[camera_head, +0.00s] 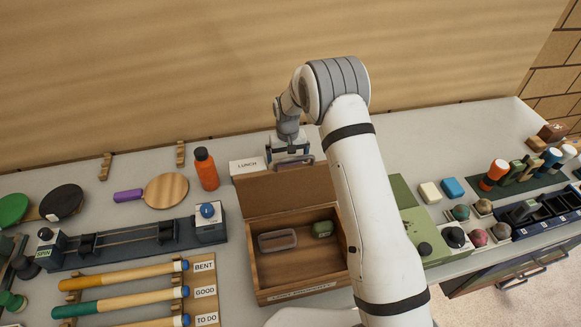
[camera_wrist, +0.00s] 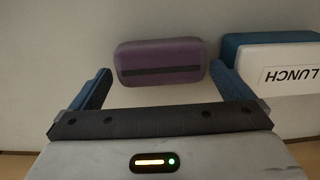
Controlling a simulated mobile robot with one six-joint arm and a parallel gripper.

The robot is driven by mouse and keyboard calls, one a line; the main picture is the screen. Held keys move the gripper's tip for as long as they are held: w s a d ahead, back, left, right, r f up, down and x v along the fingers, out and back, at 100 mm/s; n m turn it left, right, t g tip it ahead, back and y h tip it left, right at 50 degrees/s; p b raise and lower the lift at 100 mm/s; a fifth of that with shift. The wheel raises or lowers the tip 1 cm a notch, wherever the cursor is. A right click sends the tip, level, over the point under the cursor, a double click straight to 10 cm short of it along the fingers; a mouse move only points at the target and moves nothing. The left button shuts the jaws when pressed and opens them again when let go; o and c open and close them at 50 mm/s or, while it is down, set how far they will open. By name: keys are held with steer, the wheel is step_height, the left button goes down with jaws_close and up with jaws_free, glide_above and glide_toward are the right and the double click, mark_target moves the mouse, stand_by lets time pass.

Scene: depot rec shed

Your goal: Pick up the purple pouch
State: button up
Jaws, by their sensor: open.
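The purple pouch (camera_wrist: 160,62) is a rounded block with a dark band across it. In the wrist view it lies at the top middle, just ahead of and between my fingertips. My gripper (camera_wrist: 161,72) is open, with one blue finger at each side and nothing held. In the head view my gripper (camera_head: 290,164) hangs behind the wooden box, and the pouch (camera_head: 306,160) is mostly hidden by it. I cannot tell the exact height of the fingers above the table.
A white-labelled LUNCH box (camera_wrist: 283,66) stands close to the right finger in the wrist view. In the head view an open wooden box (camera_head: 298,270) lies in front of my gripper, and an orange bottle (camera_head: 206,170) stands to the left. The wall is close behind.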

step_height(320, 180, down, 3)
steer(key=shift+r, duration=0.1)
steer(key=shift+r, duration=0.1)
steer(key=shift+c, duration=0.2)
steer(key=c, duration=0.6)
